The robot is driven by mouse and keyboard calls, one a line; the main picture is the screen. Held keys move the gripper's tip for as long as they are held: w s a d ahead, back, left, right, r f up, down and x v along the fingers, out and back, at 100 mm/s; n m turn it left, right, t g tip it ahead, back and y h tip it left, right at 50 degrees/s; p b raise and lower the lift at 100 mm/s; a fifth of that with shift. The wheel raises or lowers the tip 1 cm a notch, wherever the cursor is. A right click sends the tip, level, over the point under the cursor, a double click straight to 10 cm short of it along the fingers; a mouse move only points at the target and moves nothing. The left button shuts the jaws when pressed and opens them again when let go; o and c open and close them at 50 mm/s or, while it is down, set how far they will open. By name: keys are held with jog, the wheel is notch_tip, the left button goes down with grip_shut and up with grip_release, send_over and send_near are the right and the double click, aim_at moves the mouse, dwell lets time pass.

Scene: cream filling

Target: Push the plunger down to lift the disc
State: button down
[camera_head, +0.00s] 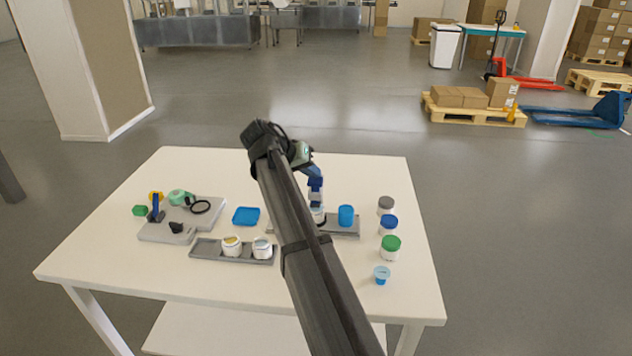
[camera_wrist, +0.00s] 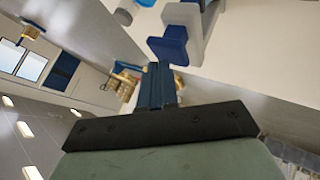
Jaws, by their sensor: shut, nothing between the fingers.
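A blue-topped piece, apparently the plunger, stands upright over the grey tray in the camera_head view (camera_head: 316,184). Its blue top also shows in the wrist view (camera_wrist: 170,46), with a pale grey part beside it. Below it a white container (camera_head: 318,213) is partly hidden by my arm. My gripper's blue fingers (camera_wrist: 154,85) are shut together, empty, with their tips close to the blue top. I cannot tell whether they touch it. In the camera_head view my gripper (camera_head: 309,172) is just above the blue top. I cannot make out the disc.
A blue cup (camera_head: 346,216) stands on the same tray (camera_head: 345,233). Grey-, blue- and green-lidded jars and a small blue cup (camera_head: 382,274) line the right side. At left are a grey tool board (camera_head: 205,222), a blue dish (camera_head: 246,215) and a tray with two white jars.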

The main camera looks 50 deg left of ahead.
jog(key=shift+f, duration=0.35)
dwell(0.5)
jog(key=shift+r, duration=1.35)
jog(key=shift+r, duration=0.1)
notch_tip(320, 180, up, 6)
jog(key=shift+f, duration=0.1)
dwell(0.3)
dwell(0.7)
